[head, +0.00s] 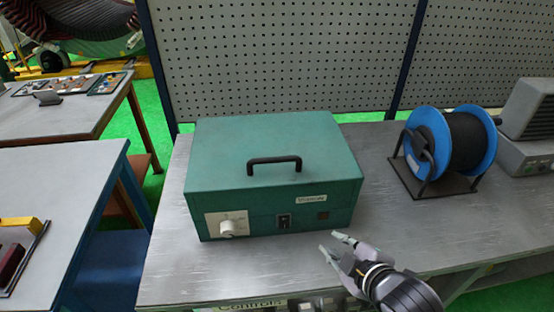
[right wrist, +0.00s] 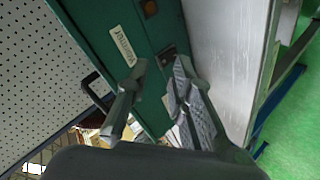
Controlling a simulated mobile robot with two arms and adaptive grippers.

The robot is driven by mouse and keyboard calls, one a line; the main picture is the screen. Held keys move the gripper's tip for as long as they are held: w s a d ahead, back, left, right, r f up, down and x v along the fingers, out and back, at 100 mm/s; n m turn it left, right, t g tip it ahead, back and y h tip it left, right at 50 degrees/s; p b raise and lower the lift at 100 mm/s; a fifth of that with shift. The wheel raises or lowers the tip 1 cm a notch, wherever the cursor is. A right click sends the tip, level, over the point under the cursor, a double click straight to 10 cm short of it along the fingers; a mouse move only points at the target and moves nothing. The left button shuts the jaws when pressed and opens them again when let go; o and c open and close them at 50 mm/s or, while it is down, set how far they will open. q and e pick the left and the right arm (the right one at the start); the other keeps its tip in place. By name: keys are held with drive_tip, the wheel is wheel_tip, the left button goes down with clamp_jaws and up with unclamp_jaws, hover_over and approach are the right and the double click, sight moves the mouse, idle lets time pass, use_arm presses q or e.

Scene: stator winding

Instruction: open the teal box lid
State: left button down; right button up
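The teal box (head: 270,210) stands on the grey workbench in the head view. Its lid (head: 240,145) is closed and has a black handle (head: 274,160) near its front edge. The front panel has a white dial, a black switch and a small label. My right gripper (head: 333,247) is just in front of the box's front right part, apart from the handle and lower than it. In the right wrist view the gripper (right wrist: 155,85) has its fingers spread with nothing between them, and the box front (right wrist: 115,20) lies beyond. My left gripper is not in view.
A blue reel with black cable (head: 450,145) stands on the workbench (head: 200,280) right of the box, with a grey device (head: 528,140) beyond it. A perforated panel (head: 270,60) rises behind. The bench is clear between box and reel. Other tables stand at left.

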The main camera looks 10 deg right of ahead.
sight(278, 162)
drive_tip(key=w+a+r+n+t+y, duration=0.2)
drive_tip(key=r+n, duration=0.3)
drive_tip(key=r, duration=0.1)
drive_tip(key=w+a+r+n+t+y, duration=0.2)
drive_tip(key=w+r+n, duration=0.1)
drive_tip(key=r+n, duration=0.15)
drive_tip(key=shift+m, duration=0.25)
drive_tip(key=p+x, duration=0.1)
drive_tip(key=x, duration=0.7)
drive_tip(key=p+x, duration=0.2)
drive_tip(key=x, duration=0.6)
drive_tip(key=shift+w+a+f+p, duration=0.15)
drive_tip(key=shift+a+f+p, duration=0.05)
drive_tip(key=shift+a+p, duration=0.15)
clamp_jaws()
